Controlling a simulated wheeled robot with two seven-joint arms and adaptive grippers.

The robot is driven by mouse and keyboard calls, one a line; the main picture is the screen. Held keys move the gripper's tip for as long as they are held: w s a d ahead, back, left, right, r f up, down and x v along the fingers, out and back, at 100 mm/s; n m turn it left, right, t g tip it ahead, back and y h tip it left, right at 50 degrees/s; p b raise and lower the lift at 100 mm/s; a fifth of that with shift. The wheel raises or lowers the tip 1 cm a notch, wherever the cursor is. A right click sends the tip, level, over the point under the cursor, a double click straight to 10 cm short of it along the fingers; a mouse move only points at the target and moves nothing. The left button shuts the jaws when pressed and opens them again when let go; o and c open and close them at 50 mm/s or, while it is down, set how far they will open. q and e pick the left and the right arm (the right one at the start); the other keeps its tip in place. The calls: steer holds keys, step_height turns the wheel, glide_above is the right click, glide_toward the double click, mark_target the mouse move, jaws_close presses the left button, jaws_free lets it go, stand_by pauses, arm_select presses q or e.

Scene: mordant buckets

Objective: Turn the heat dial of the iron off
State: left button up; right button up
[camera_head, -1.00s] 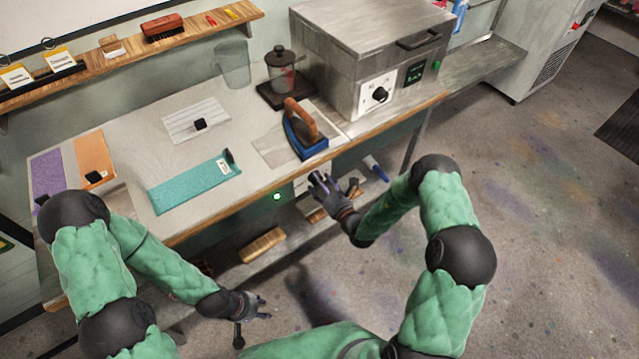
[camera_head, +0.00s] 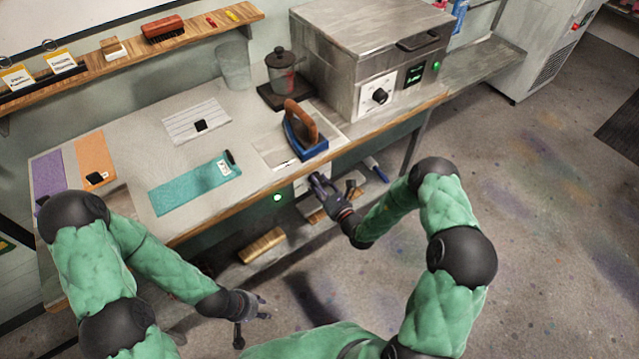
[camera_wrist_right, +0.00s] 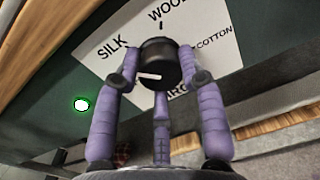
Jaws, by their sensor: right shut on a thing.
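In the right wrist view, the black heat dial (camera_wrist_right: 160,62) with a white pointer mark sits on a white plate (camera_wrist_right: 110,56) printed SILK, WOOL, COTTON and a partly hidden word. My right gripper (camera_wrist_right: 160,78) is shut on the dial, with purple fingers at its left and right sides. The pointer lies nearly level across the dial's face; which setting it marks is unclear. In the head view, my right gripper (camera_head: 322,186) is at the bench front, hiding the dial. The blue iron (camera_head: 305,140) with a brown handle stands on the bench above. My left gripper (camera_head: 252,312) is open and empty.
A green light (camera_head: 277,197) glows on the bench front left of the plate. A lower shelf (camera_head: 290,247) holds a wooden brush (camera_head: 262,245). A teal cloth (camera_head: 195,184) lies on the bench, and a metal box (camera_head: 330,60) with a knob stands behind.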

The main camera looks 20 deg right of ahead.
steer(key=n+p, duration=0.1)
steer(key=n, duration=1.1)
steer(key=shift+w+r+n+y+p, duration=0.1)
steer(key=shift+r+n+y+p, duration=0.05)
steer(key=shift+n+y+p, duration=0.2)
stand_by(0.4)
steer(key=o, duration=1.1)
steer(key=shift+a, duration=0.1)
steer(key=shift+o, duration=0.2)
